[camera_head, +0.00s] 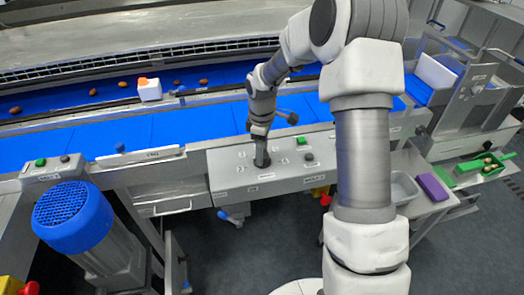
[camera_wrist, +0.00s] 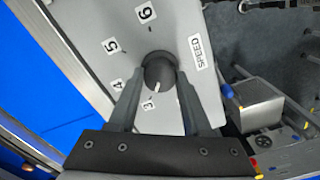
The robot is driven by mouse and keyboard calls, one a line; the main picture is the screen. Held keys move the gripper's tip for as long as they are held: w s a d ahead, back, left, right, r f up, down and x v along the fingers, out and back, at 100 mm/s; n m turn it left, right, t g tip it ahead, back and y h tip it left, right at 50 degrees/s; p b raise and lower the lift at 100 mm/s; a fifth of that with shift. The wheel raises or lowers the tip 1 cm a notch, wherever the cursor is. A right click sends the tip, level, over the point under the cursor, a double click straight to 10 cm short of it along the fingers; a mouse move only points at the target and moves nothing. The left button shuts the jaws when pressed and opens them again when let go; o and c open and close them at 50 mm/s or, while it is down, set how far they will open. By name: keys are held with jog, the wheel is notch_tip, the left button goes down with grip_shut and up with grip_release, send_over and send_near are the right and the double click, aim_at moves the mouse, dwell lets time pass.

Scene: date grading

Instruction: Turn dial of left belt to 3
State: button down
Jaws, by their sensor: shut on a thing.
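The dial (camera_wrist: 160,68) is a dark round knob on a grey control panel (camera_head: 231,181). Printed numbers 6, 5, 4 and 3 show around it in the wrist view, with a SPEED label (camera_wrist: 196,50) beside it. A white mark on the knob points toward the 3 (camera_wrist: 148,104). My gripper (camera_head: 262,162) reaches down to the panel and is shut on the dial, one finger on each side. Numbers on the right finger's side are mostly hidden. In the head view my gripper covers the dial.
Behind the panel runs a blue belt (camera_head: 180,122), with a white block (camera_head: 149,90) and several dates farther back. A green button (camera_head: 309,156) sits right of the dial. A blue motor (camera_head: 72,215) stands at the left. A grey tray (camera_head: 404,187) and purple block (camera_head: 433,187) lie right.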

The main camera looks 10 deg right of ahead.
jog(key=shift+w, duration=0.1)
jog(key=shift+c, duration=1.7)
grip_release()
notch_tip(320, 180, up, 18)
jog(key=shift+f+p, duration=0.25)
jog(key=shift+p, duration=0.1)
jog(key=shift+r, duration=0.1)
jog(key=s+r+m+t, duration=0.2)
jog(key=s+m, duration=0.4)
jog(key=s, duration=0.7)
jog(key=s+r+m+t, duration=0.3)
jog(key=s+m, duration=0.3)
jog(key=s, duration=0.8)
jog(key=shift+r+t, duration=0.3)
jog(key=shift+r, duration=0.6)
